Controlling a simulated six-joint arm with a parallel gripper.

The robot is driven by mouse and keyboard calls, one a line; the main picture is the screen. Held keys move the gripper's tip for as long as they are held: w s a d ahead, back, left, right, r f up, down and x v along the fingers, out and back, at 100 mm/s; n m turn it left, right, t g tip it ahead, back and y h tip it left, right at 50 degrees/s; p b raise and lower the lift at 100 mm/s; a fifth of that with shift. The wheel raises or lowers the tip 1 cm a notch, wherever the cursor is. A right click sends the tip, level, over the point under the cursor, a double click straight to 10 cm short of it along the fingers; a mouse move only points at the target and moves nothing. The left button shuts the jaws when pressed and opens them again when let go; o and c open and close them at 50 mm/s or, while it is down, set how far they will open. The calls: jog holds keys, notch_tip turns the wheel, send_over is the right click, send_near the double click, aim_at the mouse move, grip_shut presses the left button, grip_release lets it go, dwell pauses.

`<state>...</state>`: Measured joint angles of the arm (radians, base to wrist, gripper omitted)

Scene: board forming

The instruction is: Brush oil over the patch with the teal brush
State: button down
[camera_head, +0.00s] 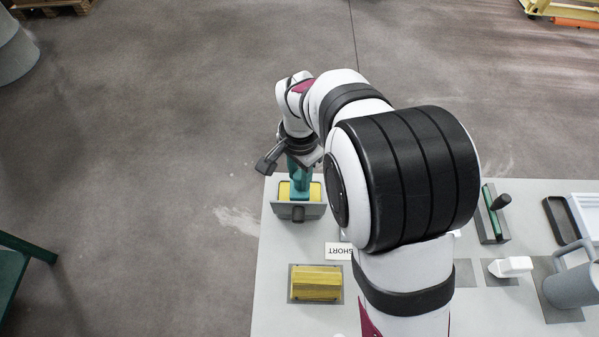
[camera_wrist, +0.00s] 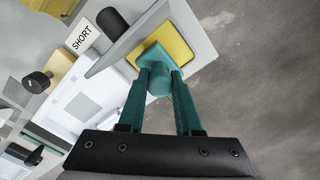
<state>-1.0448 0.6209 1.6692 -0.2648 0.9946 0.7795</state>
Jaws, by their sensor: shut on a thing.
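The teal brush (camera_wrist: 158,82) is held between the teal fingers of my gripper (camera_wrist: 160,70), which is shut on it. Its lower end is over a yellow pad (camera_wrist: 180,40) in a grey tray; whether it touches the pad is unclear. In the head view my gripper (camera_head: 299,176) points down at the same yellow pad (camera_head: 315,191), and the grey tray (camera_head: 314,211) sits at the table's far left corner. Brush and fingers are both teal and hard to separate there. I cannot tell which surface is the patch to be oiled.
A yellow block (camera_head: 316,283) lies on a dark mat near the SHORT label (camera_head: 345,251). A green-and-grey tool (camera_head: 492,215), a white piece (camera_head: 511,266) and a grey jug (camera_head: 573,283) stand to the right. My arm hides the middle of the table (camera_head: 275,262).

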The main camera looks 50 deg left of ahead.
jog(key=shift+f, duration=0.55)
dwell(0.9)
jog(key=shift+r, duration=3.55)
jog(key=w+d+r, duration=0.4)
jog(key=w+d, duration=0.2)
jog(key=d, duration=0.3)
jog(key=w+d+r, duration=0.3)
jog(key=w+d, duration=0.4)
jog(key=d, duration=0.2)
jog(key=d+r, duration=0.2)
jog(key=d, duration=0.7)
jog(key=d+r, duration=0.3)
jog(key=d, duration=0.7)
jog(key=shift+r, duration=0.35)
